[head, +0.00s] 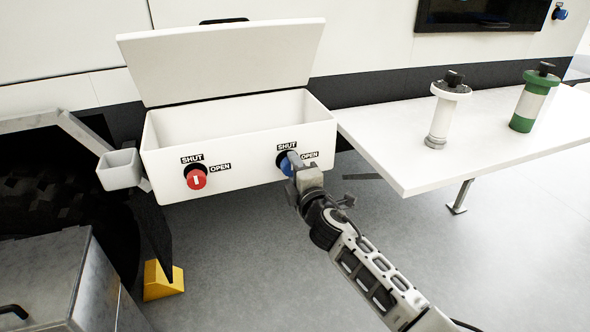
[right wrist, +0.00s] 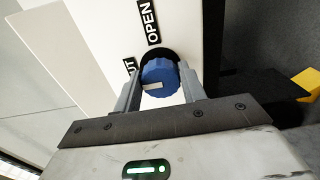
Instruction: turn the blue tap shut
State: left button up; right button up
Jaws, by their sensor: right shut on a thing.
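The blue tap (head: 285,164) is on the right part of the front of the white open box. Black SHUT (head: 287,147) and OPEN (head: 309,155) labels sit above it and to its right. My right gripper (head: 297,168) is at the tap and partly covers it in the head view. In the right wrist view the blue tap (right wrist: 160,78) is between the two fingers (right wrist: 160,88), which are shut on it. Its white mark lies nearly level on the knob's left half, towards the side with the partly hidden SHUT label. My left gripper is not in view.
A red tap (head: 196,178) with its own labels is left on the same white box (head: 240,172), whose lid (head: 225,60) stands raised. A white table (head: 400,165) on the right carries two cylinders (head: 445,110) (head: 533,98). A yellow chock (head: 163,281) lies lower left. The floor below is mostly clear.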

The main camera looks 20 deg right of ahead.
jog(key=o, duration=1)
jog(key=shift+s, duration=0.1)
jog(key=s, duration=1.5)
jog(key=shift+s+d, duration=0.25)
jog(key=shift+s, duration=0.15)
jog(key=s+a+f+m+g+y, duration=0.1)
jog(key=s+f+m+g, duration=0.1)
jog(key=s+f+m, duration=0.3)
jog(key=s+a+f+m+g, duration=0.2)
jog(key=s+f+m+g, duration=0.1)
jog(key=s+f+m, duration=0.2)
jog(key=s+a+f+m+g+y, duration=0.1)
jog(key=s+a+f+m+g, duration=0.1)
jog(key=s+f+m, duration=0.4)
jog(key=shift+s+f+y, duration=0.2)
jog(key=shift+s+y, duration=0.1)
jog(key=shift+s, duration=0.15)
